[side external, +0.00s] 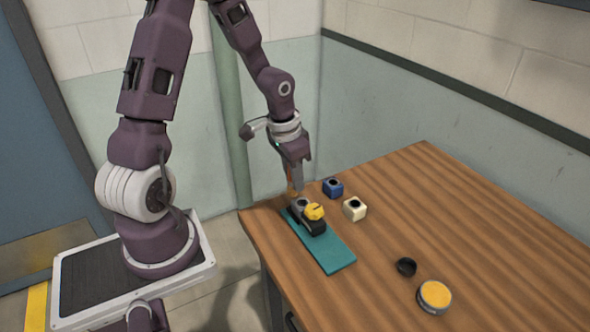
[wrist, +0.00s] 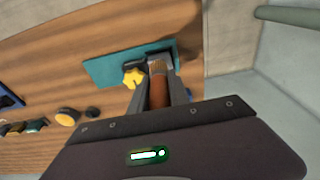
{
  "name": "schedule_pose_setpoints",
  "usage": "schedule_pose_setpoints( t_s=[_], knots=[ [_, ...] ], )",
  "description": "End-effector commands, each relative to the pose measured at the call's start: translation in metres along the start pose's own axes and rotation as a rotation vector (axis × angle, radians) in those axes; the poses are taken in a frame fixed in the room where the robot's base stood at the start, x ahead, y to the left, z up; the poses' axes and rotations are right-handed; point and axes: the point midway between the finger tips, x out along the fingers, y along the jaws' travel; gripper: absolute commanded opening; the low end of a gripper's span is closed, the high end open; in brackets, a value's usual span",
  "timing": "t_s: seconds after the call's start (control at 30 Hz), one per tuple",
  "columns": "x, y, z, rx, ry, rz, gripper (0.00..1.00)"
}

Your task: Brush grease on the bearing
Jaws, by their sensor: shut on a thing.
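My gripper (side external: 294,180) is shut on a brush with a brown handle (wrist: 158,92), pointing down. Its pale bristles show between the fingertips (wrist: 160,82) in the wrist view. The brush tip is right above or at the grey-black bearing housing (side external: 301,204) on a teal plate (side external: 335,256); I cannot tell whether it touches. A yellow knob (side external: 314,211) sits on the housing's near side and shows in the wrist view (wrist: 133,78). An open round tin (side external: 434,297) with a yellow-orange filling stands near the table's front. The fingers and brush hide much of the bearing in the wrist view.
A blue block (side external: 333,187) and a cream block (side external: 355,209), each with a dark hole, stand right of the teal plate. A small black round piece (side external: 406,267) lies by the tin. The wooden table (side external: 460,220) is clear at the right. Walls stand behind.

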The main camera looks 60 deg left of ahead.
Motion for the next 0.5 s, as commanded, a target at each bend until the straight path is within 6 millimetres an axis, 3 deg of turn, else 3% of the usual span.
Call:
schedule_pose_setpoints(
  t_s=[0.43, 0.5],
  knots=[
    [0.045, 0.001, 0.007, 0.002, -0.004, 0.002, 0.0],
    [0.049, 0.0, 0.001, 0.0, 0.002, 0.0, 0.0]
  ],
)
